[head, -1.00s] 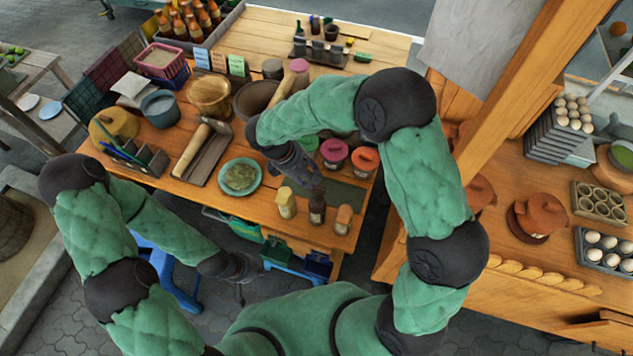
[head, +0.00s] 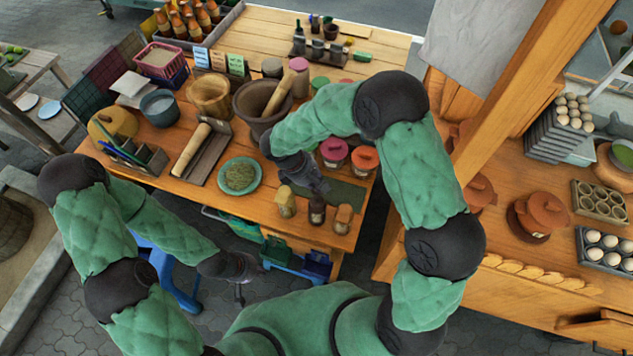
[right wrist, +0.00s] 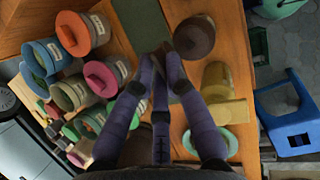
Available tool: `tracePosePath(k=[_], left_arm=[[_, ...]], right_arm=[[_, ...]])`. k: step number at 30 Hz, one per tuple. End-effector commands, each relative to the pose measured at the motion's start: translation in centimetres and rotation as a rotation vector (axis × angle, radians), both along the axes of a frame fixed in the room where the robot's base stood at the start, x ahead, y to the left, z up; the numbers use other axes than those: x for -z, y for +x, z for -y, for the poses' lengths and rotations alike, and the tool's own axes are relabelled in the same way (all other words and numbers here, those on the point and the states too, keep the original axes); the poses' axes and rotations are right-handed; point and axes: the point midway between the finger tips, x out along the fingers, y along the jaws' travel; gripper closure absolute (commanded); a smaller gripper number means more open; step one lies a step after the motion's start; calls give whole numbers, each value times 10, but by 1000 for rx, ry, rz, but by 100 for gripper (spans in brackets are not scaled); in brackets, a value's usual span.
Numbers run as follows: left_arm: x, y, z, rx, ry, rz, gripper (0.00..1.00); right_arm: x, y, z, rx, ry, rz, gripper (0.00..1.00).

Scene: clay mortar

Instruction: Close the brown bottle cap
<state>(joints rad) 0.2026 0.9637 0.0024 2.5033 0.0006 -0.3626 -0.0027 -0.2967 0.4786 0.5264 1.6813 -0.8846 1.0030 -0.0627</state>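The dark brown bottle (head: 317,209) stands upright near the front edge of the wooden table, between a yellowish bottle (head: 286,202) and a tan-topped one (head: 343,219). I cannot make out its cap. My right gripper (head: 314,181) is above the table just behind these bottles, pointing down. In the right wrist view its fingers (right wrist: 160,62) converge at the tips, with nothing clearly between them. A dark brown round top (right wrist: 193,37) lies just right of the fingertips there. My left gripper (head: 240,290) hangs low in front of the table, apart from the bottles; its fingers are too small to judge.
Lidded jars (head: 364,158) and a dark green mat (head: 346,194) are near my right gripper. A mortar with pestle (head: 258,108) stands behind it. A green plate (head: 240,177) is to the left. A blue stool (right wrist: 287,118) is beyond the table edge.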

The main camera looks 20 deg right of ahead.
Motion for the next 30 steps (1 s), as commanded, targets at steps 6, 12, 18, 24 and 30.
tracePosePath(k=[6,12,18,24,30], left_arm=[[0,0,0,0,0,0,100],[1,0,0,0,0,0,100],[2,0,0,0,0,0,100],[5,0,0,0,0,0,100],[13,0,0,0,0,0,100]], right_arm=[[0,0,0,0,-1,0,100],[0,-1,0,0,-3,2,100],[1,-1,0,0,-6,7,100],[1,-2,0,0,-11,15,100],[2,-3,-1,-2,-26,41,100]])
